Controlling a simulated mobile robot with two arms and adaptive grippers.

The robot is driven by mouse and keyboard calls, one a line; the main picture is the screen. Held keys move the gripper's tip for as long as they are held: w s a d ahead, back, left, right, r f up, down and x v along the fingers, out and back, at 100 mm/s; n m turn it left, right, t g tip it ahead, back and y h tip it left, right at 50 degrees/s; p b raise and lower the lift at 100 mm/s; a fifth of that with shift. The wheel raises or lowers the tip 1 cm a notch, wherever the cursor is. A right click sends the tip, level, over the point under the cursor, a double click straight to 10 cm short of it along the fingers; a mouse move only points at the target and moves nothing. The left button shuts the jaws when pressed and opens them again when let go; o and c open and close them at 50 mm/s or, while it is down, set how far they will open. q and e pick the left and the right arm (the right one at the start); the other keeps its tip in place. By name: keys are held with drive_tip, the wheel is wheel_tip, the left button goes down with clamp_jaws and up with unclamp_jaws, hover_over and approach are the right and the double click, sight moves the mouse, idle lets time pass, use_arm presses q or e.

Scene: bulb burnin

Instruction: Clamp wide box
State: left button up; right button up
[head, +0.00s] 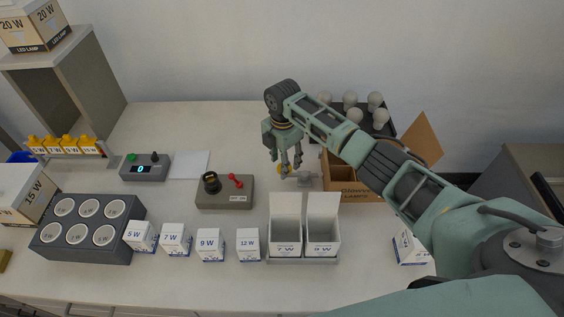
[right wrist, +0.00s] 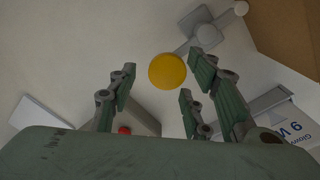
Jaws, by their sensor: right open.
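A brown cardboard lamp box (head: 352,190) with an open flap stands at the right of the table, partly behind my right arm; its wall also shows in the right wrist view (right wrist: 292,40). Beside its left side is a grey clamp-like fixture (head: 308,181) with a yellow round knob (head: 283,169). In the right wrist view the yellow knob (right wrist: 167,71) lies between and beyond my fingertips, with the grey fixture (right wrist: 207,36) next to it. My right gripper (head: 291,162) is open and empty above the knob, fingers pointing down. My left gripper is not in view.
Two open white boxes (head: 286,234) stand in a grey holder in front of the fixture. Several small wattage boxes (head: 210,245) line the front. A grey device with a red lever (head: 225,192) is to the left. Bulbs (head: 350,100) stand behind my arm.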

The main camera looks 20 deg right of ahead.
wheel_tip(320, 180, up, 11)
idle(0.3)
idle(0.4)
